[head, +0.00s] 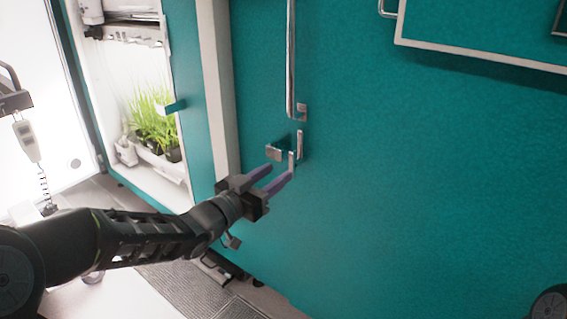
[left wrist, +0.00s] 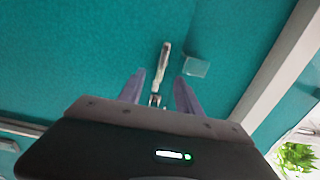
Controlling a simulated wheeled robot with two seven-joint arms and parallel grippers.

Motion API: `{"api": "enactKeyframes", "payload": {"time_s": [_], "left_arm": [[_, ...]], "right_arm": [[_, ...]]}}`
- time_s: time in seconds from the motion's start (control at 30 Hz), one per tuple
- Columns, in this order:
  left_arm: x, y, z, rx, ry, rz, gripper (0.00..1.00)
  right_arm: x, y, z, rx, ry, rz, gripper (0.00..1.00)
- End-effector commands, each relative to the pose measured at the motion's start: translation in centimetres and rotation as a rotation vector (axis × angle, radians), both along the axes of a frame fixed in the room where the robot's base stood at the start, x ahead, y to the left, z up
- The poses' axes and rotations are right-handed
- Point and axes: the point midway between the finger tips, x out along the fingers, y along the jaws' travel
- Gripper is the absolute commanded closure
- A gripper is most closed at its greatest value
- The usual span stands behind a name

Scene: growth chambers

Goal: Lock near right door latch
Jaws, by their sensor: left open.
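The door latch is a small metal fitting on the teal door, just below a long vertical handle. Its lever (head: 292,161) hangs down, with a small plate (head: 273,153) to its left. My left gripper (head: 281,173) is open, its two purple fingers pointing at the latch from the lower left. In the left wrist view the metal lever (left wrist: 163,62) shows between and beyond the fingertips, with a pale plate (left wrist: 196,67) to its right. I cannot tell whether a finger touches the lever. My right gripper is not in view.
The long door handle (head: 290,60) is above the latch. To the left, a white door frame (head: 215,90) borders an open lit chamber with green plants (head: 153,125). A framed panel (head: 480,58) juts at upper right. The teal door (head: 420,180) is bare right of the latch.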

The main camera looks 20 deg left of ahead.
Motion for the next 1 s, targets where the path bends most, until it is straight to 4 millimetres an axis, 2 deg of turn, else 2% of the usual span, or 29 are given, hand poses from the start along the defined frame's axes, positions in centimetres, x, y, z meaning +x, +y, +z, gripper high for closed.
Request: {"api": "enactKeyframes", "payload": {"time_s": [0.37,0.8,1.0], "left_arm": [[0.6,-0.2,-0.2,0.001,0.004,0.001,0.59],[6.2,-2.5,-0.3,0.000,0.005,0.001,0.59],[7.3,-2.8,-0.2,0.000,0.004,0.003,0.59]], "right_arm": [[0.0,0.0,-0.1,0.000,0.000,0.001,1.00],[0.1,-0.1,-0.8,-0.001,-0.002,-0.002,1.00],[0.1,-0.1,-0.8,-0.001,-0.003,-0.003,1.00]]}}
